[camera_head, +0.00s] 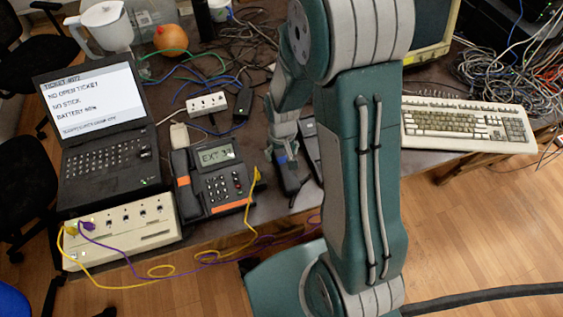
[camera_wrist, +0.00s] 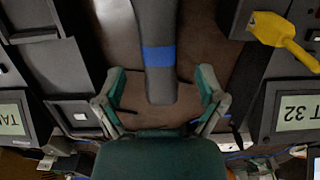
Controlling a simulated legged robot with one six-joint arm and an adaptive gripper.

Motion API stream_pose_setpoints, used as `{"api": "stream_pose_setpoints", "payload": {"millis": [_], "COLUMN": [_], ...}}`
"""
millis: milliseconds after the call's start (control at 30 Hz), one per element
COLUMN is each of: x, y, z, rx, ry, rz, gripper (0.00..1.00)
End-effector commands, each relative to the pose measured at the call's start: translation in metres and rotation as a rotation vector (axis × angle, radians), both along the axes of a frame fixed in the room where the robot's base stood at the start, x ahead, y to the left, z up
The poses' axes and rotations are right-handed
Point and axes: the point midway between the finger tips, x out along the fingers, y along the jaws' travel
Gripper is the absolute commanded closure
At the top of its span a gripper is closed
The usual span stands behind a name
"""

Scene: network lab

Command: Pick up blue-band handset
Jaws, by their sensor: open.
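The blue-band handset is a dark grey bar with a blue band around it. In the wrist view the handset (camera_wrist: 157,25) runs from the top edge down to its rounded end between my fingers. My gripper (camera_wrist: 160,88) is open, with one finger on each side of that end and a visible gap on both sides. In the head view my gripper (camera_head: 284,155) points down at the dark handset (camera_head: 291,182) on the table, just right of a desk phone. I cannot tell how high the fingers are above the table. My arm hides part of this area.
The desk phone (camera_head: 222,185) has an orange-banded handset and a yellow cable. A second phone's dark body (camera_wrist: 30,65) lies left in the wrist view. A laptop (camera_head: 95,120), a beige switch box (camera_head: 125,232), a power strip (camera_head: 207,104) and loose cables crowd the table. A keyboard (camera_head: 465,125) lies right.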

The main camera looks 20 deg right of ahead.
Motion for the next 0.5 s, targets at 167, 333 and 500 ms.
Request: {"api": "stream_pose_setpoints", "payload": {"millis": [167,333,500], "x": [-0.005,-0.004,-0.004], "y": [0.001,0.002,0.002], "z": [-0.029,-0.045,-0.047], "rx": [0.0,-0.001,-0.001], "ry": [0.007,0.003,0.001], "rz": [0.0,-0.001,0.0], "gripper": [0.11,0.11,0.11]}}
